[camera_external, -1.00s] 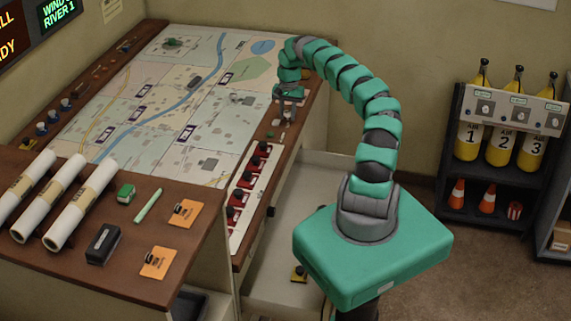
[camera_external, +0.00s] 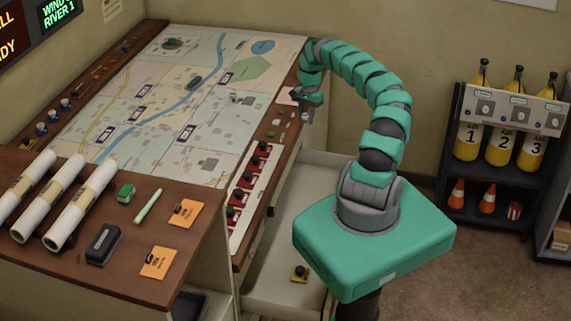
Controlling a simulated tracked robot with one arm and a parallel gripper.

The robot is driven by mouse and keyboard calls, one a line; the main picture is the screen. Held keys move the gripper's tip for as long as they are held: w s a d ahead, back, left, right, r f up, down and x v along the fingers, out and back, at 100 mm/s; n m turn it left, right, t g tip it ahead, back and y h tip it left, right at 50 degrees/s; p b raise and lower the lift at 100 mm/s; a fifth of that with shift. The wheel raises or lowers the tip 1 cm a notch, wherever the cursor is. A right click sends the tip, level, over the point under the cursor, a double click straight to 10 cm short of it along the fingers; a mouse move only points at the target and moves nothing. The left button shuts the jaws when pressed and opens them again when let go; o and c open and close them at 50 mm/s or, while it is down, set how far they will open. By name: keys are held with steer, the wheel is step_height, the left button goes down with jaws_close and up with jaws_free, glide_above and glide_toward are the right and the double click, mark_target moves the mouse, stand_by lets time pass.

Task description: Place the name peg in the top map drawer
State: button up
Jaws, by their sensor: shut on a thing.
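My gripper (camera_external: 306,106) is shut on a small pale thing, taken to be the name peg (camera_external: 304,116); the fingers hide most of it. It is held just off the right edge of the map table (camera_external: 268,150), above the far end of the open drawer. The top map drawer (camera_external: 300,215) is pulled out to the right of the table, below its top.
A strip of red switches (camera_external: 245,185) runs along the table's right edge. A pink slip (camera_external: 286,96) and small items lie beside the gripper. Rolled maps (camera_external: 80,205) and orange cards (camera_external: 186,213) lie on the near desk. An air-bottle rack (camera_external: 505,140) stands at right.

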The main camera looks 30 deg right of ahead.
steer(key=shift+s+d+f, duration=0.2)
steer(key=shift+s, duration=0.25)
steer(key=s+a+f, duration=0.5)
steer(key=s+a, duration=0.5)
steer(key=s, duration=0.2)
steer(key=s+a+f, duration=0.4)
steer(key=s+a, duration=0.7)
steer(key=s, duration=0.1)
steer(key=s+a+f, duration=0.5)
steer(key=s+a, duration=0.6)
steer(key=s, duration=0.1)
steer(key=shift+f+n, duration=0.3)
steer(key=shift+s+f, duration=0.1)
step_height(320, 180, down, 8)
steer(key=b, duration=0.7)
stand_by(0.3)
steer(key=shift+f+b, duration=0.4)
steer(key=shift+b, duration=0.15)
